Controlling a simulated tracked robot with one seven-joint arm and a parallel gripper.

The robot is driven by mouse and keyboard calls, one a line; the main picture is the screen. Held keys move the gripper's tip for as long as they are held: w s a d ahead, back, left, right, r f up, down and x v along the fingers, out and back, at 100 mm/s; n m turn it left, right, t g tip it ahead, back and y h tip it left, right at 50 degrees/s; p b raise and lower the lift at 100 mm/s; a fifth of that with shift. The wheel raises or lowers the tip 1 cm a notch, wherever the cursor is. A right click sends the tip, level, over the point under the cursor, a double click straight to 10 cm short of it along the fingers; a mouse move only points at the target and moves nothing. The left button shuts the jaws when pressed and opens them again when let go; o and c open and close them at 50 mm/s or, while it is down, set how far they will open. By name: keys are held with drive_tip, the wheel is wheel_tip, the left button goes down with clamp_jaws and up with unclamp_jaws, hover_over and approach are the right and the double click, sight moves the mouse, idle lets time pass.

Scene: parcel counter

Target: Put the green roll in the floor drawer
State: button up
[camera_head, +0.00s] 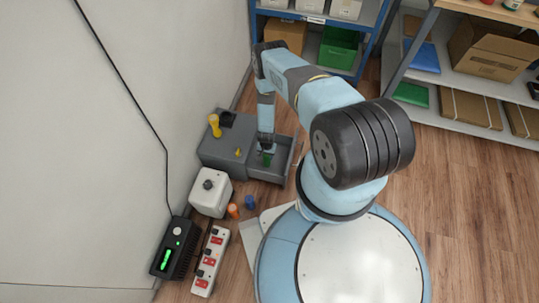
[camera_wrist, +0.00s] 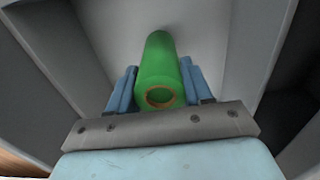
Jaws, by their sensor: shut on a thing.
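The green roll (camera_wrist: 158,72) is between the two blue fingers of my gripper (camera_wrist: 158,88) in the wrist view, with its hollow brown-ringed end toward the camera. My gripper is shut on it. In the head view the green roll (camera_head: 267,159) shows under my gripper (camera_head: 267,150), within the outline of the open floor drawer (camera_head: 283,160). The drawer is grey and pulled out to the right of its grey cabinet (camera_head: 228,150). Pale drawer walls (camera_wrist: 248,50) surround the roll in the wrist view. I cannot tell whether the roll touches the drawer floor.
A yellow object (camera_head: 214,125) stands on the cabinet. A white box (camera_head: 210,194), orange roll (camera_head: 233,211), blue roll (camera_head: 250,202), power strip (camera_head: 211,262) and black device (camera_head: 175,248) are on the floor nearby. Shelves (camera_head: 470,105) stand at the back right. Wooden floor is clear at right.

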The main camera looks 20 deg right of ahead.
drive_tip(key=o, duration=1.1)
drive_tip(key=shift+o, duration=0.2)
wheel_tip(320, 180, up, 12)
